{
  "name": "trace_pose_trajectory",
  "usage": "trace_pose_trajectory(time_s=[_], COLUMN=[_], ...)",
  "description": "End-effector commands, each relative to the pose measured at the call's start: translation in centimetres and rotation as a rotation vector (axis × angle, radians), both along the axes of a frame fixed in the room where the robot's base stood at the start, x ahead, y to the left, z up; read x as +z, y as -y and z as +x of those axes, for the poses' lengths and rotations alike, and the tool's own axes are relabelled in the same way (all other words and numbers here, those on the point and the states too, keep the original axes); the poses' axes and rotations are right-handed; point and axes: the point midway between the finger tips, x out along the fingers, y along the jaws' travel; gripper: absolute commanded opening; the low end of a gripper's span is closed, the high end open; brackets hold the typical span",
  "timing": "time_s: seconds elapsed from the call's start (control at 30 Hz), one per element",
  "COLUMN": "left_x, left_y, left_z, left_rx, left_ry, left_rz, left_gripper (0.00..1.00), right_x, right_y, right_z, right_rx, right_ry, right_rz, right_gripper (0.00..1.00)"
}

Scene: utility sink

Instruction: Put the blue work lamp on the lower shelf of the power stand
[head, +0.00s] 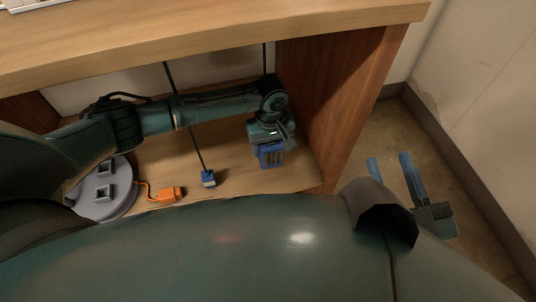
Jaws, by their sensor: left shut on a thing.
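My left gripper (268,137) reaches in from the left under the wooden top and points down at the right end of the lower shelf (230,165). It is shut on the blue work lamp (271,155), a small blue body with a dark ribbed face. The lamp is low over the shelf, close to the right side panel; I cannot tell whether it touches the shelf. The gripper hides its upper part. My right gripper (388,162) is outside the stand at the right, above the floor, with its two blue fingers apart and nothing between them.
The wooden top (200,40) overhangs the shelf, and the brown side panel (335,95) closes its right end. A grey round reel (122,200), an orange plug (170,194) and a small blue block (208,179) on a dark cord occupy the left and middle.

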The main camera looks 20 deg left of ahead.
Motion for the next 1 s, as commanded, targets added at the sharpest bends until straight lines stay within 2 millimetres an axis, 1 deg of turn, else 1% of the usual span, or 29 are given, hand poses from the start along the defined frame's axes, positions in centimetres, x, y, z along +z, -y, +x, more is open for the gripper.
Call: trace_pose_trajectory(time_s=[0.07,0.2,0.3,0.5,0.7,0.73,0.9,1.0], left_x=[-0.9,-3.4,-4.6,-4.5,-4.8,-4.9,-4.9,-4.9], left_y=[0.1,0.0,0.0,0.0,0.1,0.0,0.0,0.0], left_z=[0.1,0.1,0.1,0.1,0.1,0.1,0.0,0.0], left_rx=[-0.001,0.000,0.000,0.000,0.000,-0.001,-0.001,-0.001], left_ry=[0.003,0.003,0.003,0.004,0.003,0.002,0.002,0.001], left_rz=[-0.002,-0.001,-0.001,-0.002,-0.003,-0.001,-0.001,0.000], left_gripper=[0.21,0.21,0.21,0.21,0.21,0.61,0.74,0.81], right_x=[-0.2,-0.9,-0.9,0.3,0.5,0.5,0.3,0.0], right_y=[-0.1,-0.2,-0.3,-0.4,-0.5,-0.5,-0.5,-0.5], right_z=[0.0,0.0,0.0,0.0,0.0,0.0,0.0,0.0], right_rx=[0.004,0.015,0.024,0.033,0.037,0.038,0.038,0.037], right_ry=[0.001,-0.004,-0.008,0.006,0.014,0.014,0.011,0.006], right_rz=[0.010,0.040,0.067,0.074,0.069,0.068,0.066,0.064], right_gripper=[0.36,0.36,0.36,0.36,0.36,0.36,0.36,0.36])
